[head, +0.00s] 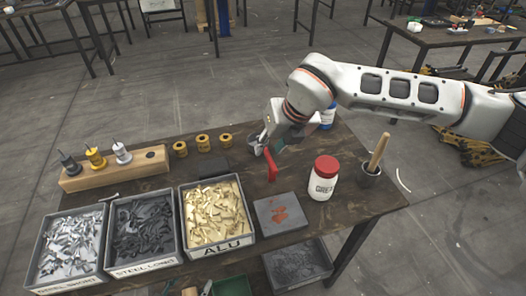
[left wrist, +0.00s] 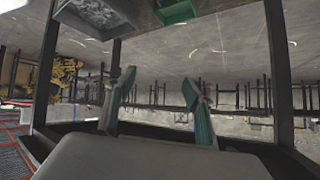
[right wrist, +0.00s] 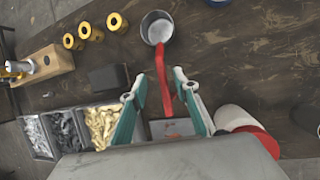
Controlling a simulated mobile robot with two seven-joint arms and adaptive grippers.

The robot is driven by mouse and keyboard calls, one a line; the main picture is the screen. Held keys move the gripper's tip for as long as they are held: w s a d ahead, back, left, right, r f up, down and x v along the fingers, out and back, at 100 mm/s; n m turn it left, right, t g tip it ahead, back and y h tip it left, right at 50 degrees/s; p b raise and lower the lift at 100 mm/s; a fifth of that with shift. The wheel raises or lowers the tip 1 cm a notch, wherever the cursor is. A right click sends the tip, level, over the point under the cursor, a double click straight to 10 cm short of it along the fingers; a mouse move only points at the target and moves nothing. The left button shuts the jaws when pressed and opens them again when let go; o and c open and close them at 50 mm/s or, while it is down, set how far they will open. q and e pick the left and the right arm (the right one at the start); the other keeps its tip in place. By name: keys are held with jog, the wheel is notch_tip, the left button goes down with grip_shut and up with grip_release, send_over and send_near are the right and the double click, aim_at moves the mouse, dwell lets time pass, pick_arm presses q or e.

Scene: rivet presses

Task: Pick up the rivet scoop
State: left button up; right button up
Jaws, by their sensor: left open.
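The rivet scoop, a metal cup with a red handle (head: 271,166), lies on the dark table beside my right gripper. In the right wrist view its round cup (right wrist: 157,27) is ahead and its red handle (right wrist: 162,80) runs back between the fingers. My right gripper (right wrist: 160,92) is open, its teal-lined fingers on either side of the handle; no grip on it shows. In the head view this gripper (head: 280,146) partly hides the scoop's cup. My left gripper (left wrist: 158,98) is open and empty in the left wrist view, away from the scoop.
A red-lidded white jar (head: 323,180) and a pot with a wooden handle (head: 371,170) stand right of the scoop. A grey pad (head: 268,217) lies in front. Rivet bins (head: 217,252) line the front left. Brass spools (head: 203,141) and a black block (head: 214,167) are left.

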aim_at(267, 151)
jog(key=x, duration=0.4)
jog(key=shift+w+f, duration=0.2)
jog(key=shift+f, duration=0.1)
grip_shut()
jog(key=shift+r, duration=0.1)
